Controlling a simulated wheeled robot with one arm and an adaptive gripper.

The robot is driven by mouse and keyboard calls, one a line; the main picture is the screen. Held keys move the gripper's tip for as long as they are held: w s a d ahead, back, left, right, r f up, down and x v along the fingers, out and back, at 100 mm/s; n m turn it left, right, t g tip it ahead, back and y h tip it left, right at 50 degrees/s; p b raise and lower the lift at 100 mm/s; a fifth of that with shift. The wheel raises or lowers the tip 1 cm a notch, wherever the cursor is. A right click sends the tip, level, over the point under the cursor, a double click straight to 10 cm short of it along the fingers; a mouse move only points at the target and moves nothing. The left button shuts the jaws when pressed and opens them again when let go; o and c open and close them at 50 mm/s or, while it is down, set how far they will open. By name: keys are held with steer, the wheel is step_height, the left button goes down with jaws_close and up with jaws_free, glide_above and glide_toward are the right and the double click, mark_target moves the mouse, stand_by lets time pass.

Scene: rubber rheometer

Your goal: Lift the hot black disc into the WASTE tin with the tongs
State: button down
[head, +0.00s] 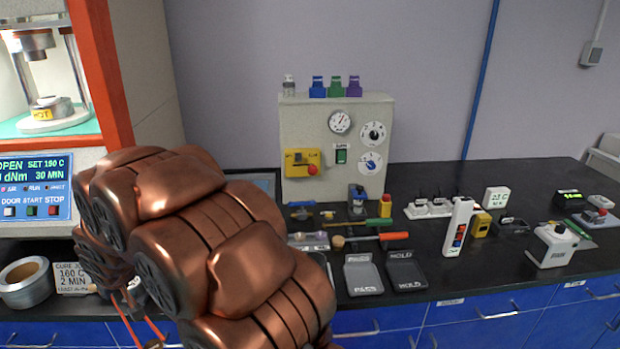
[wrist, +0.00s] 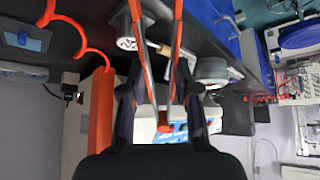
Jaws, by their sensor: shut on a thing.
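My gripper (wrist: 159,88) is shut on the orange-and-grey tongs (wrist: 174,55), whose two arms run between its fingers and spread towards the top of the wrist view. In the head view my copper-coloured arm hides the gripper, and part of the tongs (head: 127,318) shows at its lower left. A round metal die with a yellow HOT tag (head: 43,113) sits in the open press at the left. I cannot make out the black disc. An open silver tin (head: 24,281) stands on the bench at the far left; no WASTE label is readable on it.
A cure card (head: 73,277) stands beside the silver tin. PASS (head: 363,276) and HOLD (head: 405,272) trays lie right of my arm. Screwdrivers (head: 377,237) and small instruments crowd the bench. The press's orange frame (head: 98,75) borders its opening.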

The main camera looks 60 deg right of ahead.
steer(key=s+d+r+m+g+h, duration=0.2)
steer(key=s+d+m, duration=0.2)
steer(key=d, duration=0.7)
steer(key=s+d+r+m+g+h, duration=0.1)
steer(key=s+d+r+m+h, duration=0.2)
steer(key=d, duration=0.7)
steer(key=s+d+r+m+g+h, duration=0.15)
steer(key=s+d+m, duration=0.4)
steer(key=d, duration=0.55)
steer(key=s+d+r+m+g, duration=0.3)
steer(key=s+d+r+m, duration=0.2)
steer(key=s, duration=0.5)
steer(key=s+d+r+m+g+y+p, duration=0.1)
steer(key=s+d+r+m+g, duration=0.3)
steer(key=s+d+m, duration=0.3)
steer(key=s+d+r, duration=0.1)
steer(key=s+d, duration=0.2)
steer(key=s, duration=0.1)
steer(key=shift+s, duration=0.3)
steer(key=shift+f+g+y, duration=0.15)
steer(key=shift+g+y, duration=0.1)
step_height(320, 180, down, 9)
steer(key=p, duration=0.1)
steer(key=shift+p, duration=0.35)
steer(key=shift+r, duration=0.2)
